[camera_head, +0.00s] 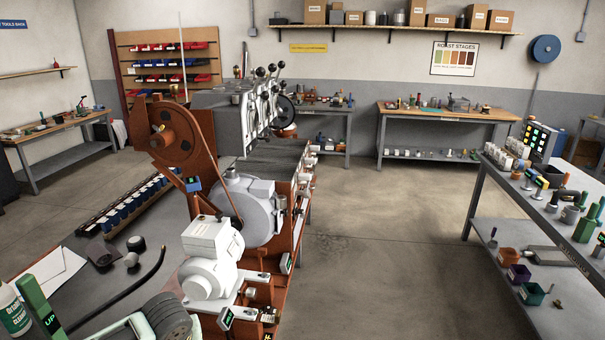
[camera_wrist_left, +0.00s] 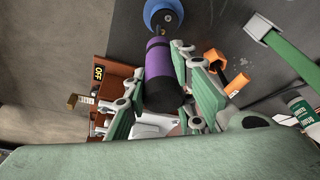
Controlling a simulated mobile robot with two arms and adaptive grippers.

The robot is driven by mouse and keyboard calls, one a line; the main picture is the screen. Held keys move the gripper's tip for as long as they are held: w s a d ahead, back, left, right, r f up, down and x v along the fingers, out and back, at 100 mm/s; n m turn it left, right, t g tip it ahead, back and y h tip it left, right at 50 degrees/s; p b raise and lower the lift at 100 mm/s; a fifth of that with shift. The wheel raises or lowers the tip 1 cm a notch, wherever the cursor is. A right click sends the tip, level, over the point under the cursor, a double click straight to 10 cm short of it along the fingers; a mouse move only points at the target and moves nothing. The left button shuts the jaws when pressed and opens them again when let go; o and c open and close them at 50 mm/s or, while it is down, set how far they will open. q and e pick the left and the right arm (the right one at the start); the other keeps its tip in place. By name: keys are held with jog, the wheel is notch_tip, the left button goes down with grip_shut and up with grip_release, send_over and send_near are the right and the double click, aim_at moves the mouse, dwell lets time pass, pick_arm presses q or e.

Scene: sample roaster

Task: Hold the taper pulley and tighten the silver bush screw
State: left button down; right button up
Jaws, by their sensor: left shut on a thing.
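In the left wrist view my left gripper (camera_wrist_left: 168,92) is shut on a purple cylinder (camera_wrist_left: 159,62) with a black end. A round blue part (camera_wrist_left: 163,14) with a dark centre shows at its far end. Green and grey parts of my left arm show at the bottom of the head view. I cannot clearly pick out the taper pulley or a silver bush screw. A rust-red wheel (camera_head: 172,132) with a belt stands on the machine in the head view. My right gripper is in neither view.
A pale motor (camera_head: 208,260) stands on the machine at the right of the near bench. An orange part (camera_wrist_left: 216,60) lies beside the gripper.

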pick_arm(q)
jog(key=s+d+r+m+b, duration=0.2)
jog(key=d+r, duration=0.3)
jog(key=r, duration=0.3)
jog(key=s+d+r+m+h+b, duration=0.1)
jog(key=s+d+r+m, duration=0.2)
jog(key=s+d+r, duration=0.2)
notch_tip(320, 180, up, 3)
jog(key=shift+d+f+b, duration=0.1)
jog(key=shift+d+b, duration=0.3)
jog(key=shift+d, duration=0.05)
jog(key=shift+t, duration=0.3)
